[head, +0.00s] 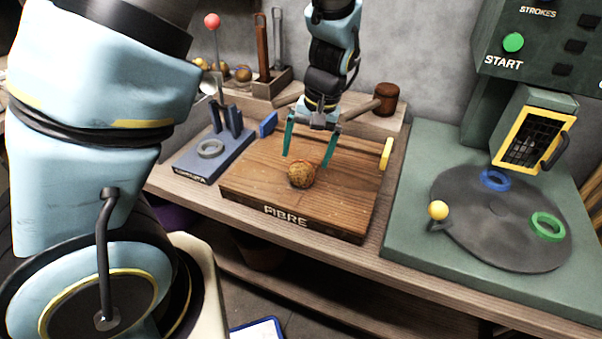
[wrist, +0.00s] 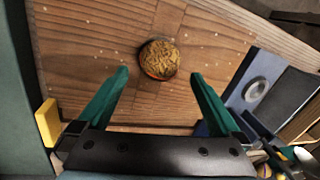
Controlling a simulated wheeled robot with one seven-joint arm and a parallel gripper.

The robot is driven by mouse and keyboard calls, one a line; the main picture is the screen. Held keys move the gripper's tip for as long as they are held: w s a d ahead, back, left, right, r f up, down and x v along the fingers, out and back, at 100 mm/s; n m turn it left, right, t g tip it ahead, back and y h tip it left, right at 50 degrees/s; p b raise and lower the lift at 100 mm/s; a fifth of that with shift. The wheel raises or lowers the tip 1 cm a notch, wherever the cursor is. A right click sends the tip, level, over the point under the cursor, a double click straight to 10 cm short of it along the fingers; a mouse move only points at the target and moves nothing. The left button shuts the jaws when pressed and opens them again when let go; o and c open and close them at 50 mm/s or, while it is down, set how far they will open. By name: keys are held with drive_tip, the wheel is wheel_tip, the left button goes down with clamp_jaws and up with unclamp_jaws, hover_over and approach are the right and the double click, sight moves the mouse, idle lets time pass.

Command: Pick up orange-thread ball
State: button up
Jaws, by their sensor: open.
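The thread ball (head: 302,174), brown with orange patches, sits on the wooden board marked FIBRE (head: 245,192). In the wrist view the ball (wrist: 159,59) shows an orange patch at its lower left. My gripper (head: 307,160) has two green fingers, spread apart and empty, above the board and close to the ball. In the wrist view the ball lies beyond the fingertips (wrist: 160,74), roughly centred between them. I see no contact between the fingers and the ball.
A blue-grey stand with a ring and a red-knobbed lever (head: 212,20) is left of the board. Several similar balls (head: 243,74) sit at the back left. A mallet (head: 386,98) lies behind the board. A green machine with a dark turntable (head: 500,225) stands at right.

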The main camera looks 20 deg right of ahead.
sight(304, 164)
drive_tip(key=f, duration=0.5)
drive_tip(key=shift+w+a+p, duration=0.2)
drive_tip(key=shift+a+p, duration=0.2)
drive_tip(key=shift+r, duration=0.1)
drive_tip(key=shift+c, duration=0.2)
drive_tip(key=c, duration=1.3)
